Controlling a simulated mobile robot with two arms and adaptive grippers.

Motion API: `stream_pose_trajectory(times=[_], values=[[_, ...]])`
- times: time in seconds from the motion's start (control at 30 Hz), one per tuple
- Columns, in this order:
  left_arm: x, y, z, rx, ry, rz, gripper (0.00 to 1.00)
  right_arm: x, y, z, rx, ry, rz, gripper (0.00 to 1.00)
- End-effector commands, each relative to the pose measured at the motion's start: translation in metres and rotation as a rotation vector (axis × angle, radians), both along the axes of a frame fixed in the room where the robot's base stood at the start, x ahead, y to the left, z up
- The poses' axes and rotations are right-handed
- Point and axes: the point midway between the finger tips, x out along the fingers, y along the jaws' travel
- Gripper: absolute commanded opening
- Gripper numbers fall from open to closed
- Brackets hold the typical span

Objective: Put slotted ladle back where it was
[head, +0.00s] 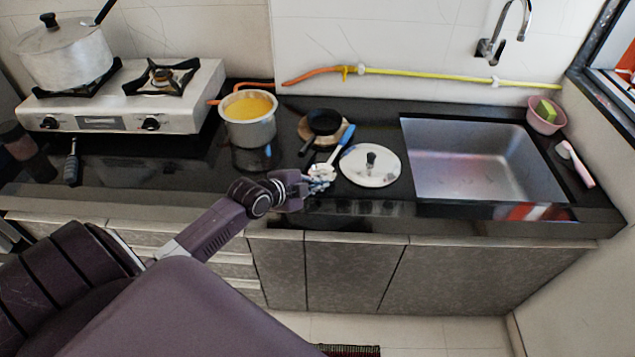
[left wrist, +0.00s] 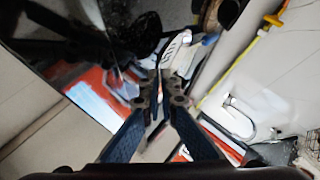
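The slotted ladle has a blue handle (head: 347,135) and a pale slotted head. It is on the dark counter between the small black pan and the white lid, with the handle pointing away from me. My left gripper (head: 320,181) is low over the counter's front part, at the ladle's head end, and partly covers it. In the left wrist view the slotted head (left wrist: 178,46) shows just beyond my left fingertips (left wrist: 158,82). The fingertips are close together; I cannot tell whether they touch or grip the ladle. My right gripper is not in view.
A white lid with a black knob (head: 371,166) lies close right of the gripper. A black pan (head: 323,122) rests on a wooden board behind. A pot with yellow contents (head: 248,119) stands left. The sink (head: 484,165) is right; the stove (head: 122,97) is at the left.

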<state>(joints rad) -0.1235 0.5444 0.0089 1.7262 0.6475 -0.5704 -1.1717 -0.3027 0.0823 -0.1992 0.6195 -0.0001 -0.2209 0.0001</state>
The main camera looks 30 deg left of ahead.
Motion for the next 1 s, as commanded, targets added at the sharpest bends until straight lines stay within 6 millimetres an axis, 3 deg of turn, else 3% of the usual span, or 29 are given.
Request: stream_pose_trajectory(times=[0.1, 0.33, 0.73, 1.0], values=[[0.0, 0.0, 0.0, 0.0, -0.001, 0.0, 0.0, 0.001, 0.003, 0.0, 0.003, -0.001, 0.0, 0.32], [0.0, 0.0, 0.0, 0.0, -0.001, 0.0, 0.25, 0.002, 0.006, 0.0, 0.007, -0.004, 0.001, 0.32], [-0.007, 0.001, 0.002, 0.0, 0.002, 0.0, 0.25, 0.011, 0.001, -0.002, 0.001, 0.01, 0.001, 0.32], [-0.046, 0.006, 0.025, 0.005, 0.002, -0.003, 0.25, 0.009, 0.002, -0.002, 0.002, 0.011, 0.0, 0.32]])
